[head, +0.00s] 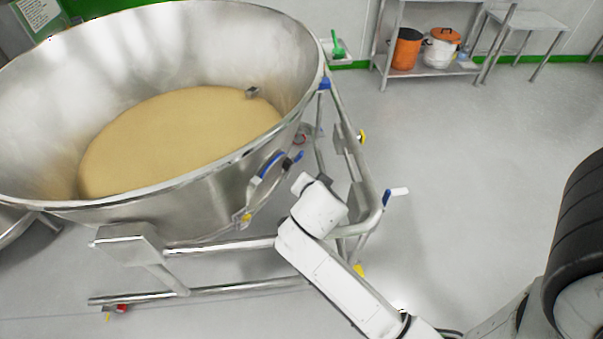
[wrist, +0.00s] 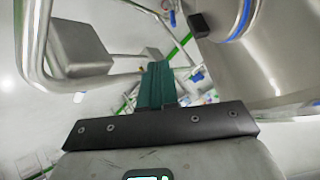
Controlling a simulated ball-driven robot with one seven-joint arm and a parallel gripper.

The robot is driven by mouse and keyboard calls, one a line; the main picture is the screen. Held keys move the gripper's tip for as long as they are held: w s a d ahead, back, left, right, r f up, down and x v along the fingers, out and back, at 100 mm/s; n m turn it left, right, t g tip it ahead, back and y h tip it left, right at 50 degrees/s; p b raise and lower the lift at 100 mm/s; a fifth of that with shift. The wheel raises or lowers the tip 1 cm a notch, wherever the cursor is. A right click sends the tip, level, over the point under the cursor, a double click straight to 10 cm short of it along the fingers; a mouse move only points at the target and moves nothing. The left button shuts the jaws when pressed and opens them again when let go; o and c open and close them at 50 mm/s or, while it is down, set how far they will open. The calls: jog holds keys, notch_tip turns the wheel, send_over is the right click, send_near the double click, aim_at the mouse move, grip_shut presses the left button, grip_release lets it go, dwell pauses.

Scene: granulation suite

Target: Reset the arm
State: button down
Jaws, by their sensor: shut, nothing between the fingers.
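My white arm (head: 330,272) reaches up from the lower right in the head view, in front of the steel frame of a large bowl. Its far end is bent beside the frame, and my gripper cannot be made out there. In the wrist view my gripper (wrist: 156,72) shows as dark green fingers above a black bar. The fingers are together with nothing between them. They point towards steel tubes of the frame, and the gap to these cannot be told.
A large steel bowl (head: 215,185) holding tan powder stands on a wheeled tubular frame (head: 225,246), close to my arm. A steel shelf (head: 432,72) with an orange bucket (head: 405,49) and a white bucket (head: 441,46) stands at the back. Grey floor (head: 480,170) on the right is clear.

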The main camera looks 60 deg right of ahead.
jog(key=shift+a+r, duration=0.1)
jog(key=s+a+f+n+g+y, duration=0.2)
jog(key=s+a+n, duration=0.4)
jog(key=n, duration=0.3)
jog(key=s+a+f+n+g+y, duration=0.2)
jog(key=s+a+f+n+y, duration=0.2)
jog(key=s+a+n, duration=0.3)
jog(key=a+n+y, duration=0.1)
jog(key=a+n, duration=0.1)
jog(key=shift+a+f+n+y, duration=0.3)
jog(key=shift+n+y, duration=0.1)
